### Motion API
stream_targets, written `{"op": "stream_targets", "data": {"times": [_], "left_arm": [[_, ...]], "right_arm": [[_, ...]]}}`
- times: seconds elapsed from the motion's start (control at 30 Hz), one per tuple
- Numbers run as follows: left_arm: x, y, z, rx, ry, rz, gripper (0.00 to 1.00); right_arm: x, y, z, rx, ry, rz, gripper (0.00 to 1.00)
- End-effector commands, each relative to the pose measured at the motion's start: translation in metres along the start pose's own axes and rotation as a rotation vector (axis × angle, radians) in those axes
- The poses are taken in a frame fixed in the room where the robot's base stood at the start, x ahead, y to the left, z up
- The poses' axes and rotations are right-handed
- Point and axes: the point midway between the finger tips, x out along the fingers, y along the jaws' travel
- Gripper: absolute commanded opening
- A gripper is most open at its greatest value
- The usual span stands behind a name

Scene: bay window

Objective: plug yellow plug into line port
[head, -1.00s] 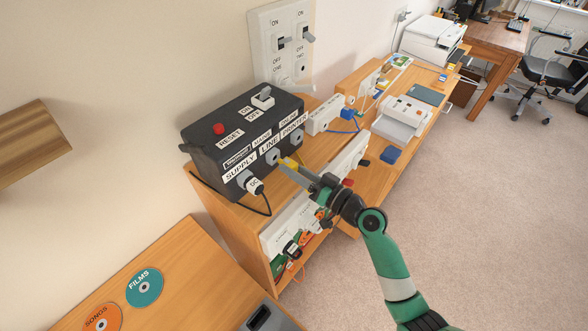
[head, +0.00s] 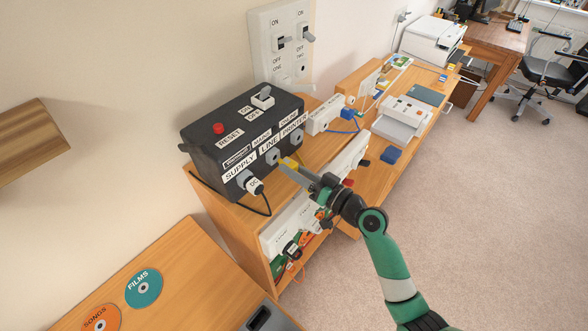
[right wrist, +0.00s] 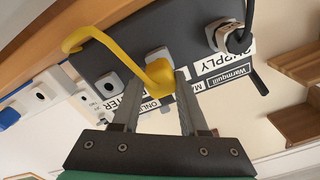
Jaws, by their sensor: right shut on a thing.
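The black box (head: 236,147) on the wooden shelf has a row of grey ports labelled SUPPLY, LINE and PRINTER. The line port (head: 272,157) is the middle one; its front shows in the head view, just left of the yellow plug (head: 289,163). My right gripper (head: 284,169) is shut on the yellow plug, close in front of the box. In the right wrist view the yellow plug (right wrist: 160,73) sits between the fingertips, with a grey port (right wrist: 158,54) right behind it. The plug's tip is hidden there. My left gripper is out of view.
A white plug (head: 255,186) with a black cable sits in the supply port, left of the line port. The printer port (head: 297,135) looks empty. A yellow cable (right wrist: 88,35) curls from the plug. White socket strips (head: 287,229) line the shelf's front edge below.

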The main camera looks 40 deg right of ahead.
Motion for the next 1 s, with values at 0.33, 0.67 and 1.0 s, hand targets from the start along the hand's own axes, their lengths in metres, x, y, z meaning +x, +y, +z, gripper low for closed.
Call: {"op": "stream_targets", "data": {"times": [0.33,0.67,1.0], "left_arm": [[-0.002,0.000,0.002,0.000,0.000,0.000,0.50],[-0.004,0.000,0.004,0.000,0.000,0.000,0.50],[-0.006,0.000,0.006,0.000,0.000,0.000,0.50]], "right_arm": [[0.007,0.000,0.000,-0.001,0.001,-0.001,0.00],[0.015,0.001,0.000,-0.001,0.001,0.000,0.00],[0.024,0.000,0.000,0.000,0.000,0.000,0.00]]}}
